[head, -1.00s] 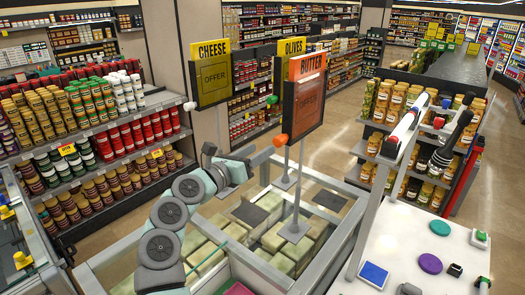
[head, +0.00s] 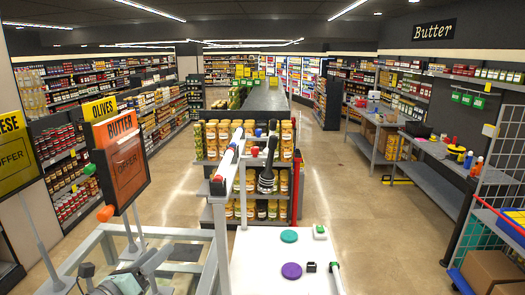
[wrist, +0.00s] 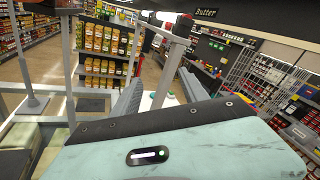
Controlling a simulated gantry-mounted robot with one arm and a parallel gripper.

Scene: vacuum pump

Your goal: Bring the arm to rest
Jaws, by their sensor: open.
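My gripper (wrist: 160,92) shows in the wrist view as two grey fingers standing apart, with nothing between them. The pale teal body of my wrist fills the lower part of that view. In the head view my gripper (head: 122,272) is at the lower left edge, over the metal-framed bin, and is partly cut off by the frame. It holds nothing that I can see.
An orange BUTTER sign (head: 122,165) on a post stands close by my arm. A white-topped cart (head: 262,262) with a tall pole and coloured discs is to the right. Jar shelves (head: 245,215) stand behind. The floor beyond (head: 365,220) is clear.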

